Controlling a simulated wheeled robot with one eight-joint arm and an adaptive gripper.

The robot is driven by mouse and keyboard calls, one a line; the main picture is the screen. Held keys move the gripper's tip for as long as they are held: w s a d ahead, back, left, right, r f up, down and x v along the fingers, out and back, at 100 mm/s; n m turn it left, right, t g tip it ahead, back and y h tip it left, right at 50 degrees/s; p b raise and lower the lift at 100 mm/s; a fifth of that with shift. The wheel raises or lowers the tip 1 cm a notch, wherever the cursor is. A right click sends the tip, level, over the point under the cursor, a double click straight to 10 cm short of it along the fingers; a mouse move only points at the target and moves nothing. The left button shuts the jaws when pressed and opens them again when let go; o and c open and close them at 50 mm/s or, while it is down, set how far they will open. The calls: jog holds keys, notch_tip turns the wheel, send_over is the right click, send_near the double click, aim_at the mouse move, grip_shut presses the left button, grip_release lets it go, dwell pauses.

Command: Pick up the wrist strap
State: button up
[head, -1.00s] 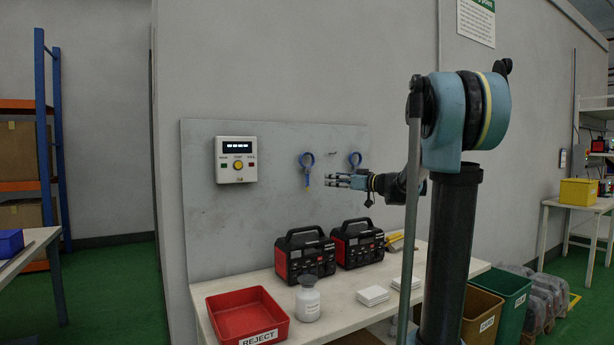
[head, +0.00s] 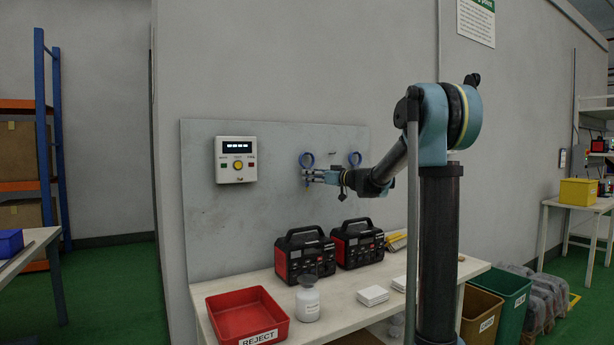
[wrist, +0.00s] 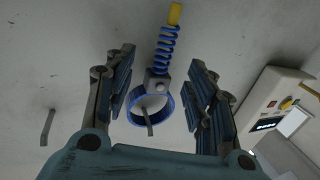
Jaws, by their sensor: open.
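A blue wrist strap (head: 307,153) hangs on a peg of the grey wall board, to the right of the white tester. In the wrist view the strap shows a blue band looped around a peg, a blue coiled cord (wrist: 164,48) and a yellow end. My gripper (head: 308,175) is in front of the board, at the lower part of this strap. In the wrist view my open gripper (wrist: 164,75) has one finger on each side of the strap, with visible gaps. A second blue strap (head: 355,153) hangs farther right, partly behind my arm.
The white tester (head: 237,160) is mounted on the board (head: 215,230). An empty peg (wrist: 47,127) shows in the wrist view. Below, the bench (head: 345,312) holds a red reject tray (head: 225,328), a white bottle (head: 308,300), two red-black units (head: 305,257) and white tiles (head: 372,295).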

aim_at(310, 166)
jog(key=shift+x, duration=1.05)
jog(key=shift+c, duration=0.5)
jog(key=c, duration=0.9)
jog(key=shift+c, duration=0.3)
jog(key=shift+r, duration=0.1)
notch_tip(310, 166, up, 4)
jog(key=shift+s+d+f, duration=0.1)
jog(key=shift+d+f, duration=0.05)
jog(key=shift+f, duration=0.1)
jog(key=v, duration=1.7)
jog(key=shift+s+d, duration=0.2)
jog(key=shift+s, duration=0.05)
